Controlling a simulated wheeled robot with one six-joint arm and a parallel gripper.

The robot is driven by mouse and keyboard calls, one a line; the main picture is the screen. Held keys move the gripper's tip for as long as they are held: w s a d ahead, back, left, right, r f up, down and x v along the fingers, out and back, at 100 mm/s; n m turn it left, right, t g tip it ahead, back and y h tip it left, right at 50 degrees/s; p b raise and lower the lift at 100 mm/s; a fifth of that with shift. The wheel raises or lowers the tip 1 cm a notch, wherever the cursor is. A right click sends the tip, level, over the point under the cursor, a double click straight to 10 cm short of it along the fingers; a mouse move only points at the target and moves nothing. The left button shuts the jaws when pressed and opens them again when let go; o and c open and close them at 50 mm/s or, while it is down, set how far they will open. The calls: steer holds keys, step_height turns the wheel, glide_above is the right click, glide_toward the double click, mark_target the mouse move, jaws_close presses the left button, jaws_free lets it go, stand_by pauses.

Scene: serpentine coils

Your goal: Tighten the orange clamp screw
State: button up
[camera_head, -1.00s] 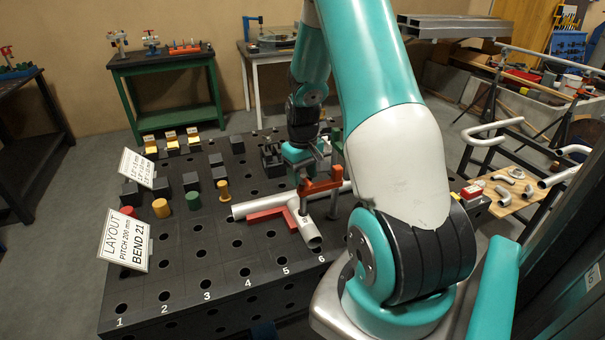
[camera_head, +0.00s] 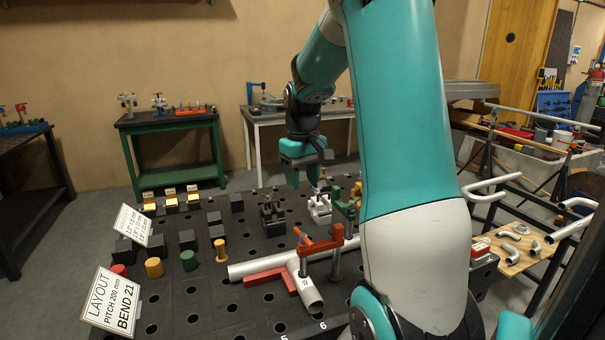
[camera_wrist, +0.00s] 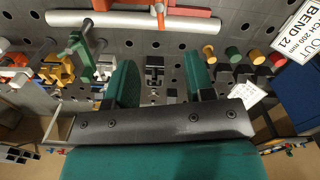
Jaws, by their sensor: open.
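The orange clamp (camera_head: 324,246) stands on the black perforated table, with its arm over the silver pipe (camera_head: 250,267). Its screw (camera_head: 302,237) has a small orange handle at the top, left of the clamp's arm. Whether the screw is tight cannot be told.
A red bar (camera_head: 268,278) lies against the pipe. A black fixture (camera_head: 271,214) and a white clamp (camera_head: 320,207) stand behind. Green and yellow clamps stand at the right, partly hidden by my arm. Colored cylinders and a layout sign (camera_head: 113,301) are at the left.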

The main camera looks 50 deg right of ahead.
mark_target(303, 234)
step_height(303, 234, up, 2)
steer(key=shift+r, duration=0.1)
step_height(303, 234, down, 18)
steer(key=n+b, duration=0.2)
steer(key=b, duration=0.5)
steer(key=shift+w+r, duration=0.1)
steer(key=shift+r, duration=0.1)
stand_by(0.3)
jaws_close()
